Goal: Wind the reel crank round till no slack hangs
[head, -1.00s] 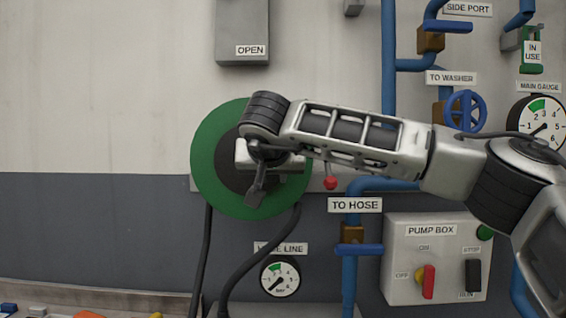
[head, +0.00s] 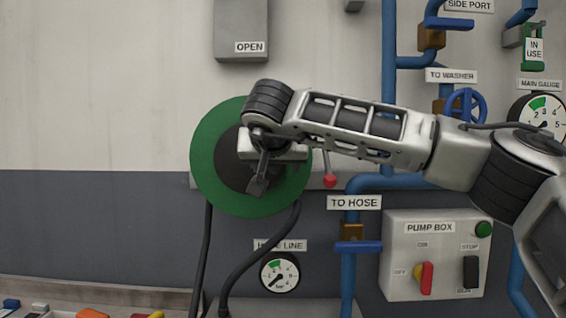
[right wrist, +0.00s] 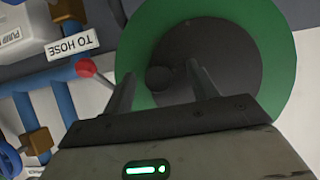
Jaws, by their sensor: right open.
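The reel is a green disc (head: 206,165) with a dark hub, mounted on the wall; it also fills the upper part of the right wrist view (right wrist: 275,45). A dark round knob (right wrist: 158,79) shows on the hub there, between my fingers as seen; I cannot tell whether they touch it. My right gripper (head: 259,186) is open in front of the hub, its fingers also showing in the right wrist view (right wrist: 160,76). It hides much of the hub and any crank arm in the head view. Black hose (head: 255,258) hangs below the reel in two strands. My left gripper is not in view.
A red-knobbed lever (head: 330,181) sits just right of the reel. Blue pipes (head: 389,70), a pump box (head: 400,270) and a hose line gauge (head: 280,273) are close by. A grey box (head: 241,20) is above. The wall left of the reel is bare.

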